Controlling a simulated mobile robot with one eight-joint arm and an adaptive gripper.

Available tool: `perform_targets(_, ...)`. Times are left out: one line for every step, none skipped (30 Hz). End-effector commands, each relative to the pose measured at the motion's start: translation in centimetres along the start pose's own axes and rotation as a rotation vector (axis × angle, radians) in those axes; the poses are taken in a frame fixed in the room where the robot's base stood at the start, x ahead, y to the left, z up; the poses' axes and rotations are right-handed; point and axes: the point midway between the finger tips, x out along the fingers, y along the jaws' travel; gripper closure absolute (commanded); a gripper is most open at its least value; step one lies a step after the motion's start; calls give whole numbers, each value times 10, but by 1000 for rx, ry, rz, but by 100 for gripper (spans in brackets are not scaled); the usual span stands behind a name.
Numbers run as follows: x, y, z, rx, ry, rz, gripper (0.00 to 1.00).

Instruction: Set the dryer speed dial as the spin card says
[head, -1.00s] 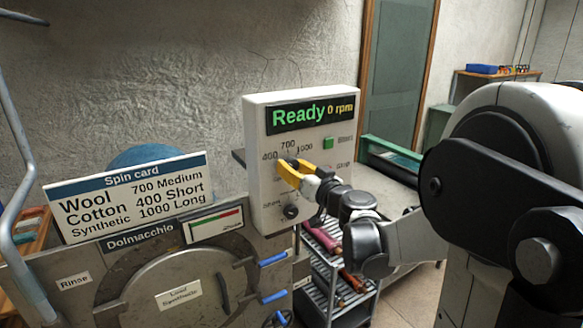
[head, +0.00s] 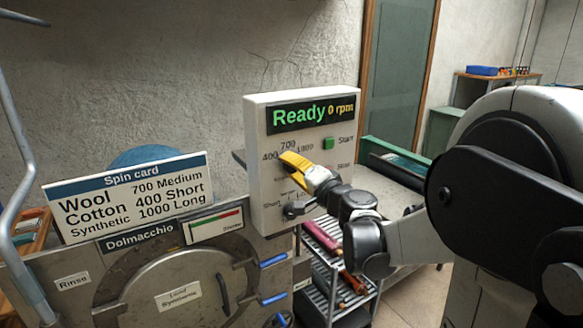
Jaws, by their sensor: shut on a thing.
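The spin card (head: 125,195) reads Wool 700 Medium, Cotton 400 Short, Synthetic 1000 Long. The label on the drum door (head: 178,296) reads Load Synthetic. The white control panel (head: 257,180) has a display (head: 312,114) showing Ready and 0 rpm. The speed scale (head: 287,146) is marked 400, 700 and 1000. My gripper (head: 294,162), with yellow fingers, is shut on the speed dial below these marks. The fingers hide the dial, so I cannot tell where its pointer stands.
A lower dark knob (head: 291,211) sits on the panel just under my gripper, with a Short mark at its left. A green Start button (head: 328,143) is to the right. A wire cart (head: 330,275) stands behind. A grey pipe (head: 22,180) rises at the left.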

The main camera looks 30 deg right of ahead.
Motion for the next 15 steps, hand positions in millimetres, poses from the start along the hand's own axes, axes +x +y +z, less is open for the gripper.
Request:
perform_targets(1,-1,0,44,0,-1,96)
perform_targets(1,-1,0,73,0,-1,96)
perform_targets(1,-1,0,110,0,-1,96)
perform_targets(1,-1,0,139,0,-1,96)
perform_targets(1,-1,0,168,0,-1,96)
perform_targets(1,-1,0,205,0,-1,96)
perform_targets(1,-1,0,234,0,-1,96)
perform_targets(1,-1,0,263,0,-1,96)
perform_targets(1,-1,0,300,0,-1,96)
perform_targets(1,-1,0,329,0,-1,96)
perform_targets(1,-1,-1,358,0,-1,96)
perform_targets(1,-2,-1,395,0,-1,96)
perform_targets(1,-2,-1,424,0,-1,96)
perform_targets(1,-2,-1,452,0,-1,96)
perform_targets(1,-2,-1,490,0,-1,96)
